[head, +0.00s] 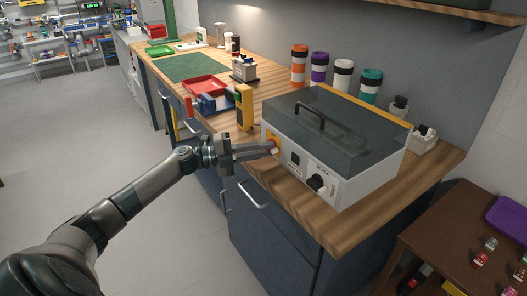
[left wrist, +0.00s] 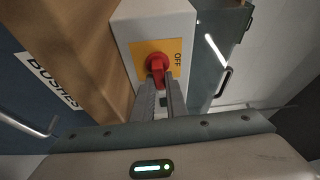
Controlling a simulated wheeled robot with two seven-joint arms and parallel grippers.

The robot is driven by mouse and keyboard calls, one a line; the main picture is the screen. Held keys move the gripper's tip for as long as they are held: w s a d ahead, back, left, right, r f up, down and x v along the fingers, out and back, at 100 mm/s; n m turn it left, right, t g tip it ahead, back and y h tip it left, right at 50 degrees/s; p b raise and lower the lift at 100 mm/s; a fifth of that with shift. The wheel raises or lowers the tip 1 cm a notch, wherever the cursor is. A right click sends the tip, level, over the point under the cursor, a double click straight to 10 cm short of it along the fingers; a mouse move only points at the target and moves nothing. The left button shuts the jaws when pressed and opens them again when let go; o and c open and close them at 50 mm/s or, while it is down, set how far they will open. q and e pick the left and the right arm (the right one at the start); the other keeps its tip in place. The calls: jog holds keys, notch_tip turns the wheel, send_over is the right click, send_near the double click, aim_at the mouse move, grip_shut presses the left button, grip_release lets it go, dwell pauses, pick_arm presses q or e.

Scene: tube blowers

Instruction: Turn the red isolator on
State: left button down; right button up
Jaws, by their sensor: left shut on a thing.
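The red isolator (left wrist: 157,66) is a red rotary knob on a yellow plate (left wrist: 145,47) on the front of a white box. The word OFF shows at the plate's right edge in the left wrist view. In the head view the yellow plate (head: 274,140) is at the left end of the box's front. My left gripper (head: 273,149) reaches it from the left, and its fingers (left wrist: 160,90) are shut on the knob's handle. The fingertips partly hide the handle. My right gripper is in neither view.
The white box (head: 341,187) has a dark clear lid with a handle (head: 309,116), a black switch and a black dial (head: 317,183). It stands on a wooden worktop (head: 335,228). Open floor lies left.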

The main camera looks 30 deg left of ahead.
pick_arm(q)
jog(key=shift+f+m, duration=0.15)
jog(key=shift+m, duration=0.25)
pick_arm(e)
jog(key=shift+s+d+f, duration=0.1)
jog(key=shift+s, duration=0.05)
pick_arm(q)
jog(key=c, duration=1.8)
grip_release()
jog(key=shift+o, duration=0.2)
